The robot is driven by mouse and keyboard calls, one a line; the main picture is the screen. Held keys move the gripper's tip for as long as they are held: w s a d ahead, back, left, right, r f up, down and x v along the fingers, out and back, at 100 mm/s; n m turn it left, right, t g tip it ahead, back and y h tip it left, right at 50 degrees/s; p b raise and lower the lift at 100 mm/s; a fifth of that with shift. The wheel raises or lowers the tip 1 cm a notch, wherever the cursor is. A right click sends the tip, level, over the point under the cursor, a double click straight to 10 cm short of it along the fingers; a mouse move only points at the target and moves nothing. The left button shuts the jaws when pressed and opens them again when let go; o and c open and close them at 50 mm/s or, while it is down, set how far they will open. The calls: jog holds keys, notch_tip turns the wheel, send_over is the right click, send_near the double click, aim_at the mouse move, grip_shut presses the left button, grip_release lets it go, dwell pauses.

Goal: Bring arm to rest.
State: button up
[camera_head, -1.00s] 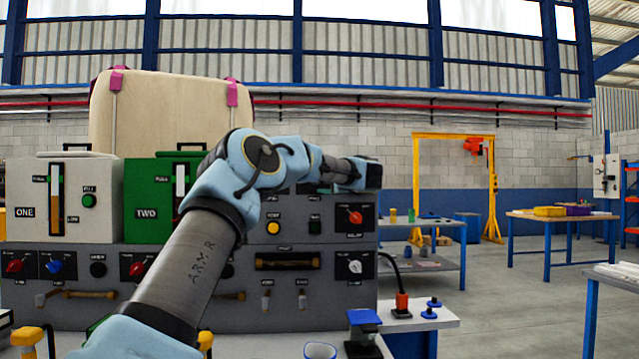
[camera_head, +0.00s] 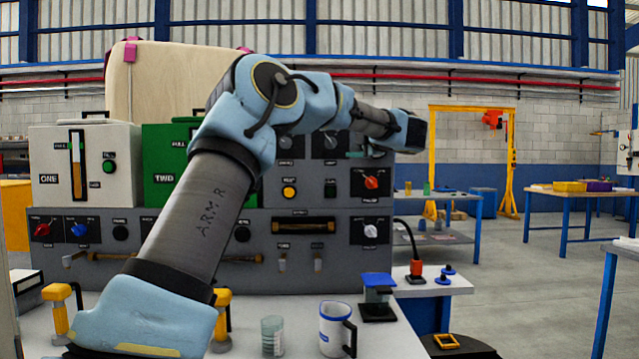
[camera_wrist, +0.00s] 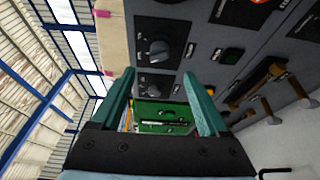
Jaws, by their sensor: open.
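My arm is raised in front of the grey control panel (camera_head: 345,228) in the head view, with its forearm reaching right across the panel's upper part. My gripper (camera_wrist: 162,88) is open in the wrist view, its two teal fingers apart, with nothing held between them. Past the fingers are a green tray or case (camera_wrist: 165,113) and the panel's dark knobs (camera_wrist: 155,52). In the head view the fingertips are mostly hidden behind the dark wrist end. My arm hides part of the green TWO box (camera_head: 160,165) and some panel controls.
A mug (camera_head: 333,330), a small cup (camera_head: 272,338), a blue-topped stand (camera_head: 378,290) and yellow-handled fixtures (camera_head: 221,315) stand on the bench before the panel. A white ONE box (camera_head: 60,165) is at left. The floor (camera_head: 520,280) at right is open between tables.

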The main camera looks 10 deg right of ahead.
jog(key=shift+r, duration=0.1)
jog(key=s+a+f+m+g+h+p, duration=0.3)
jog(key=s+a+f+m+g+h, duration=0.1)
jog(key=a+f+m, duration=0.5)
jog(key=s+a+f+m+g+h+p, duration=0.2)
jog(key=s+a+f+m+g+h, duration=0.3)
jog(key=f+m, duration=0.65)
jog(key=s+a+f+g+y, duration=0.1)
jog(key=s+a+f+g, duration=0.1)
jog(key=s+a+f, duration=0.2)
jog(key=s+a+f+m+g+y+p, duration=0.1)
jog(key=s+a+f, duration=0.3)
jog(key=s+a, duration=0.6)
jog(key=s+a+f+g+y+p, duration=0.1)
jog(key=s+a+f+g+y, duration=0.2)
jog(key=s+a, duration=0.4)
jog(key=shift+s+a+f+g, duration=0.35)
jog(key=shift+s+f+g, duration=0.2)
jog(key=shift+s, duration=0.6)
